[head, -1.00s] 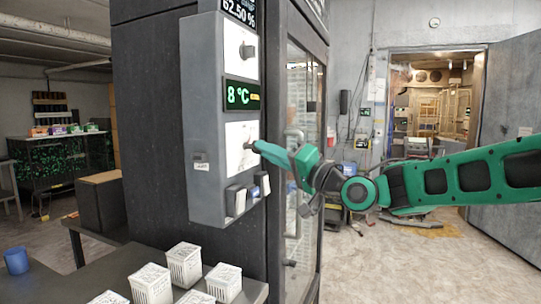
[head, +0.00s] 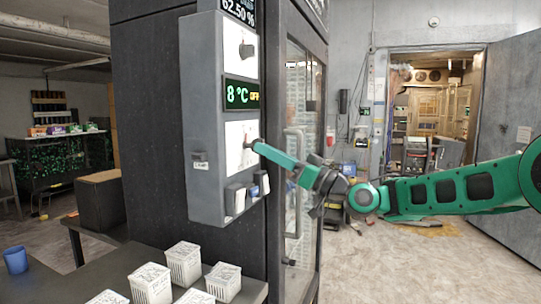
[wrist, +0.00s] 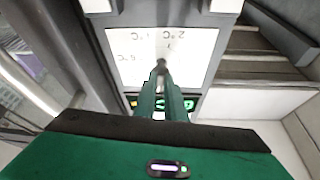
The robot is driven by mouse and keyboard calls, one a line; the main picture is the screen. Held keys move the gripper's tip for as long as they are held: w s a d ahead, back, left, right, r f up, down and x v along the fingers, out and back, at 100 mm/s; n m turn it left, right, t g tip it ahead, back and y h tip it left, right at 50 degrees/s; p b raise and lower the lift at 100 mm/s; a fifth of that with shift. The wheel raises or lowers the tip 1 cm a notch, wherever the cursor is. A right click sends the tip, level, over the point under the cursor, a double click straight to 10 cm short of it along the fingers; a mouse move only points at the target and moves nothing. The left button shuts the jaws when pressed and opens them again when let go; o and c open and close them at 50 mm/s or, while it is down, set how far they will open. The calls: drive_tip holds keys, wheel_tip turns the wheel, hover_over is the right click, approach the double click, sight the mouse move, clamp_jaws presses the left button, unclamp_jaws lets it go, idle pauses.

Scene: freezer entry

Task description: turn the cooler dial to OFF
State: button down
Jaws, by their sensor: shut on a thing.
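The grey control panel (head: 205,130) is mounted on the side of the dark cooler cabinet (head: 150,120). The lower dial (head: 247,144) sits on a white plate (head: 236,160) below a display (head: 241,95) reading "8 °C" in green with a yellow "OFF". My gripper (head: 256,146) reaches in from the right and is shut on this dial, which its fingers mostly hide. In the wrist view the dial's dark stem (wrist: 161,66) shows at the green fingertips (wrist: 161,88), with temperature marks on the plate (wrist: 165,48) around it.
Another dial (head: 246,51) is above the display, and several rocker switches (head: 245,192) are below. The cooler's glass door with a handle (head: 293,180) is just right of the panel. A table with white boxes (head: 183,262) and a blue cup (head: 15,260) stands below. Floor at right is open.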

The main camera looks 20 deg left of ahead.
drive_tip(key=shift+w+d+f+n+g, duration=0.15)
drive_tip(key=shift+n+g, duration=0.15)
drive_tip(key=shift+n, duration=0.3)
drive_tip(key=shift+w+a+f+n+g, duration=0.15)
drive_tip(key=shift+n+g, duration=0.15)
drive_tip(key=shift+n, duration=0.3)
drive_tip(key=shift+d, duration=0.1)
drive_tip(key=c, duration=1.8)
unclamp_jaws()
drive_tip(key=shift+w, duration=0.1)
drive_tip(key=shift+r+n, duration=0.1)
drive_tip(key=shift+n, duration=0.2)
drive_tip(key=v, duration=1)
drive_tip(key=shift+d+f, duration=0.25)
drive_tip(key=shift+d, duration=0.05)
